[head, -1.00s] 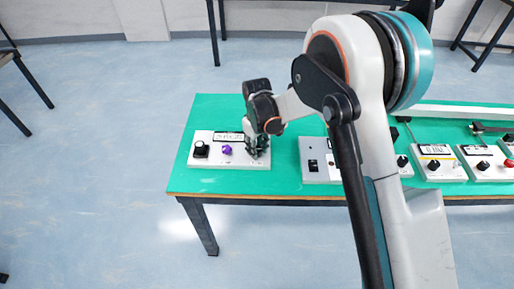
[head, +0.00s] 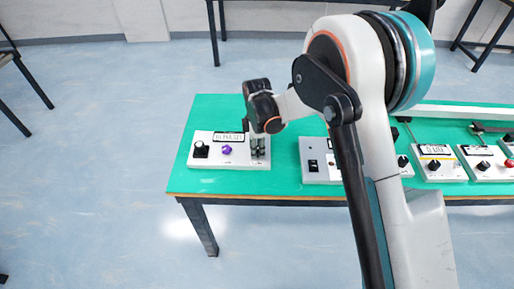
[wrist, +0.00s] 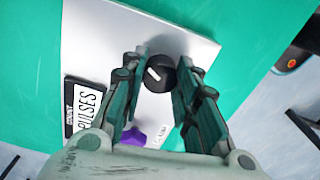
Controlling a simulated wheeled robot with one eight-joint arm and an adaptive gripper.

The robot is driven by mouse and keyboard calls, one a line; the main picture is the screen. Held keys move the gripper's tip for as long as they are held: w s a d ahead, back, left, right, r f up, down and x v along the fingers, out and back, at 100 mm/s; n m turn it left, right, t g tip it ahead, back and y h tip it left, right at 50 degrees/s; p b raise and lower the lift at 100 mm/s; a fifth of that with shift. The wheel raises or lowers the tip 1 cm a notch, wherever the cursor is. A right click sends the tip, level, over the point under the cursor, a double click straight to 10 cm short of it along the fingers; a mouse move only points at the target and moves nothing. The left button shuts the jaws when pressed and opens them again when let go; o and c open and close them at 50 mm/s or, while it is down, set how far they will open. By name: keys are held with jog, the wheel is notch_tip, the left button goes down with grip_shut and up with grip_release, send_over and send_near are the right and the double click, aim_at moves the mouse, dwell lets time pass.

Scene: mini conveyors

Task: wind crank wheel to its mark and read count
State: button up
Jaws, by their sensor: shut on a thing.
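A white panel (head: 203,160) lies at the left of the green table. It has a black knob (head: 200,149) at its left, a purple knob (head: 226,149) in the middle and a count display (head: 229,138). The display seems to read "10 PULSES", too small to be sure. My gripper (head: 258,152) points down at the panel's right end. In the wrist view its fingers (wrist: 160,78) are closed around a black round wheel (wrist: 158,76) with a white line, apparently the crank wheel. The display (wrist: 83,107) shows "COUNT" and "PULSES" there; its number is hidden.
A grey panel (head: 314,171) with a black switch stands to the right of my gripper. More panels with knobs, such as one white panel (head: 441,170), line the table (head: 283,182) further right. My arm crosses the table's middle.

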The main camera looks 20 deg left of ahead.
jog(key=n, duration=0.5)
jog(key=shift+n, duration=0.3)
dwell(0.4)
jog(key=o, duration=1.1)
jog(key=shift+c, duration=0.2)
notch_tip(320, 180, up, 12)
